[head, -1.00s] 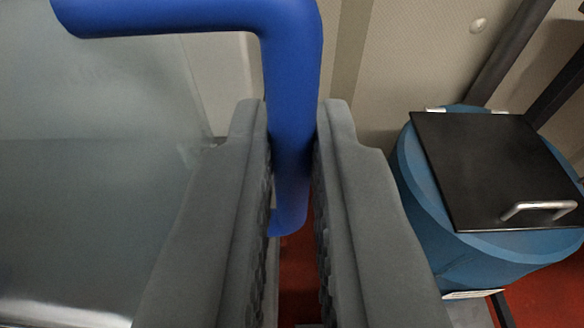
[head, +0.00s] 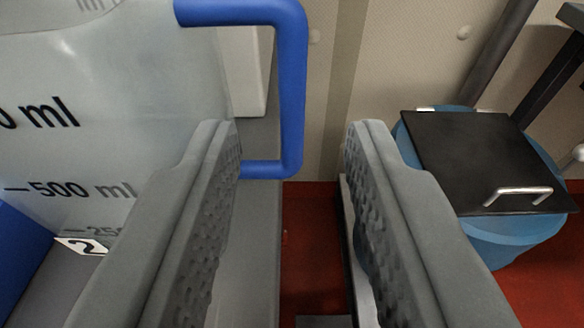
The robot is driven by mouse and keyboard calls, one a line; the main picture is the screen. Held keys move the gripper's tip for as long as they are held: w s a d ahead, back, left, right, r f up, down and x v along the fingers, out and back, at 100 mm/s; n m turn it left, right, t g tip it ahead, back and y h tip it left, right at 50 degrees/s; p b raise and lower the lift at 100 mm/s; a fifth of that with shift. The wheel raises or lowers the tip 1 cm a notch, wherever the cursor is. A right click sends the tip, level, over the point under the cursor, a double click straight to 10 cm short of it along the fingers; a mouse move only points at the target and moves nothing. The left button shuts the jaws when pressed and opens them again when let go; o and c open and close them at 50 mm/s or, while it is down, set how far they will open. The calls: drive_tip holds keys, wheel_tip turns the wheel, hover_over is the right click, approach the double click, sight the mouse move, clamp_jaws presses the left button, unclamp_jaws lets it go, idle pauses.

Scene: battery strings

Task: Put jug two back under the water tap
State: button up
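The jug (head: 110,110) is translucent, with black ml markings and a blue handle (head: 292,90). It stands upright at the left, apparently on a grey surface (head: 250,240). A small white card with a 2 (head: 85,246) is at its foot. My gripper (head: 294,128) is open and empty. Its two grey fingers are well apart, and the handle shows beyond and between their tips, apart from the right finger. Whether the left finger touches the handle I cannot tell. The jug's top is out of view, and no water tap can be made out.
A blue bin (head: 510,238) with a dark hinged lid (head: 480,160) and a metal handle stands at the right on the red floor (head: 310,235). A beige wall (head: 400,60) is behind. A blue piece (head: 18,255) shows at the lower left edge.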

drive_tip(key=v, duration=0.7)
drive_tip(key=shift+s, duration=0.1)
drive_tip(key=s+r, duration=0.4)
drive_tip(key=s, duration=0.9)
drive_tip(key=s+r+t, duration=0.1)
drive_tip(key=s+r, duration=0.3)
drive_tip(key=s, duration=0.9)
drive_tip(key=s+r, duration=0.5)
drive_tip(key=s, duration=0.9)
drive_tip(key=shift+a+t, duration=0.2)
drive_tip(key=shift+t, duration=0.2)
drive_tip(key=shift+s, duration=0.1)
